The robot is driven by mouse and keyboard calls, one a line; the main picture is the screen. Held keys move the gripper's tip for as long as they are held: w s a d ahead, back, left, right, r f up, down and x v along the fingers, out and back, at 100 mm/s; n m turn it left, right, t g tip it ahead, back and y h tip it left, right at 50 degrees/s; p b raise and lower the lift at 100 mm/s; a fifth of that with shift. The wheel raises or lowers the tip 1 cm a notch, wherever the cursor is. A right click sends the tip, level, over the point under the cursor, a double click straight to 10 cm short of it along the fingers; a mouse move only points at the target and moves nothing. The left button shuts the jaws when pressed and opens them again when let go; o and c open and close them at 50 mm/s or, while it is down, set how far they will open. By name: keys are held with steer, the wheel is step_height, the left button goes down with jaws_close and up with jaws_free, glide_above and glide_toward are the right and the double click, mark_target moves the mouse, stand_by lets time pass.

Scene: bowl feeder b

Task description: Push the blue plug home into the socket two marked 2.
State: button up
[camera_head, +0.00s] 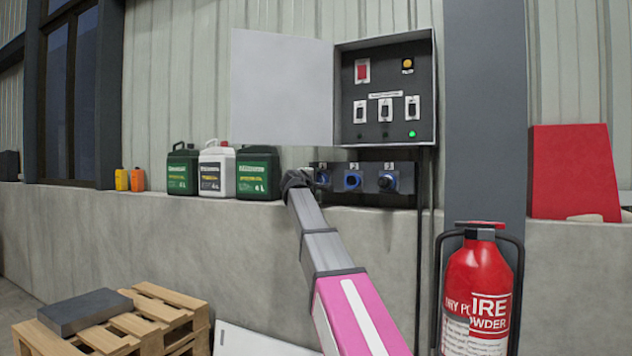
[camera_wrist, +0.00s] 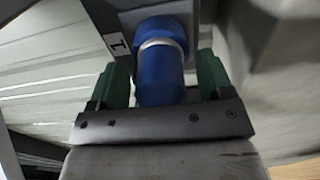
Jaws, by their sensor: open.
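A row of three sockets is mounted on the wall below the electrical box. Socket two, marked 2 (camera_head: 353,181), is the middle one and shows a blue ring; I cannot tell whether a plug sits in it. My gripper (camera_head: 297,179) is at the left end of the row, beside the socket marked 1 (camera_head: 323,179). In the wrist view, the green fingers of my gripper (camera_wrist: 160,82) stand open on either side of a blue plug (camera_wrist: 162,75) with a pale ring. Its far end meets a grey housing with the label 1 (camera_wrist: 117,44). How deep it sits is unclear.
Socket three (camera_head: 388,182), with a blue and dark front, is at the right. The open electrical box (camera_head: 384,90) hangs above. Several jugs (camera_head: 258,174) stand on the ledge to the left. A red fire extinguisher (camera_head: 476,290) is at the lower right, and a pallet (camera_head: 150,318) lower left.

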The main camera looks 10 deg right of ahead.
steer(key=shift+w+d+r, duration=0.2)
steer(key=shift+w, duration=0.2)
steer(key=c, duration=1.3)
steer(key=shift+o, duration=0.2)
steer(key=shift+s+a, duration=0.1)
steer(key=shift+s, duration=0.1)
steer(key=shift+s+a+f, duration=0.2)
steer(key=shift+s+a, duration=0.2)
steer(key=shift+s, duration=0.3)
steer(key=shift+v, duration=2.25)
steer(key=shift+s+a, duration=0.1)
steer(key=shift+v, duration=0.8)
